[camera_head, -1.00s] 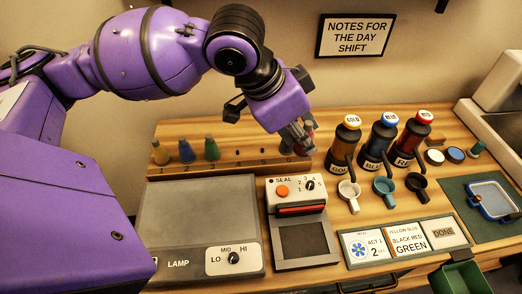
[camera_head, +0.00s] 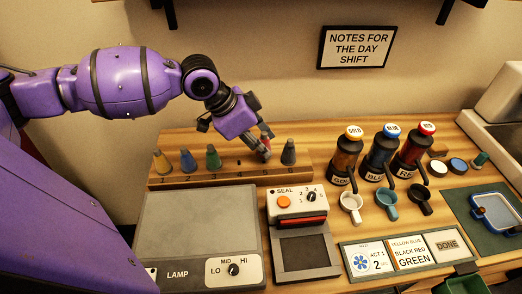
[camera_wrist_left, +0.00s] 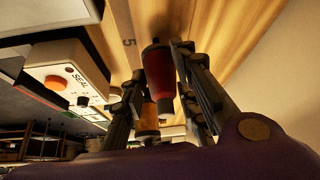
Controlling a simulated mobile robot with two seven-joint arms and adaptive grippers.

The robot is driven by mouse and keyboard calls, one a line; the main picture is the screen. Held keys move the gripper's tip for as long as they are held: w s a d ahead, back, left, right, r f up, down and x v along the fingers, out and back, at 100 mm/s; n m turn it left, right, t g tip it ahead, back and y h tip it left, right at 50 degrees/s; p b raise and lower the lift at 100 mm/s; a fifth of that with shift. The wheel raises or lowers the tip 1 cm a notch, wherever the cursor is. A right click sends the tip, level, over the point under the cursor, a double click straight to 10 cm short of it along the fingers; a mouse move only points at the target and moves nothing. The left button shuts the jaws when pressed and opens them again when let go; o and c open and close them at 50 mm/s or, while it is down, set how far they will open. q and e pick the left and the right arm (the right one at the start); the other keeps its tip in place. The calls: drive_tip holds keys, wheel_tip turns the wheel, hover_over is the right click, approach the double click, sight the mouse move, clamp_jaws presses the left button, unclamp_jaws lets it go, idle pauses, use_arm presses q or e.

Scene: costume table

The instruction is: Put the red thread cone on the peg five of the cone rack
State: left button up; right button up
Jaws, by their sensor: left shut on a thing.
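The red thread cone (camera_wrist_left: 158,72) is between the fingers of my left gripper (camera_head: 264,152), which is shut on it. The wrist view shows it close to the wood beside the number 5. In the head view the gripper is over the cone rack (camera_head: 222,177), around peg five, left of the grey cone. The fingers mostly hide the cone and the peg there, so I cannot tell whether the cone is around the peg. My right gripper is not in view.
The rack also bears a yellow cone (camera_head: 161,161), a blue cone (camera_head: 187,160), a green cone (camera_head: 212,157) and a grey cone (camera_head: 288,152). Peg four (camera_head: 239,163) is bare. The sealer (camera_head: 299,204) stands in front; bottles (camera_head: 344,160) stand to the right.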

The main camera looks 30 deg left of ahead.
use_arm(q)
wheel_tip(320, 180, down, 3)
drive_tip(key=shift+r, duration=0.1)
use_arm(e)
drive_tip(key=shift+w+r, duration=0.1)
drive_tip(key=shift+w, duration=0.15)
use_arm(q)
drive_tip(key=shift+d, duration=0.1)
drive_tip(key=o, duration=1.1)
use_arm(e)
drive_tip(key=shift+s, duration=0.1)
use_arm(q)
drive_tip(key=shift+s+a+r, duration=0.1)
drive_tip(key=shift+a+r, duration=0.1)
drive_tip(key=shift+r, duration=0.1)
drive_tip(key=p+v, duration=0.3)
drive_tip(key=v, duration=0.8)
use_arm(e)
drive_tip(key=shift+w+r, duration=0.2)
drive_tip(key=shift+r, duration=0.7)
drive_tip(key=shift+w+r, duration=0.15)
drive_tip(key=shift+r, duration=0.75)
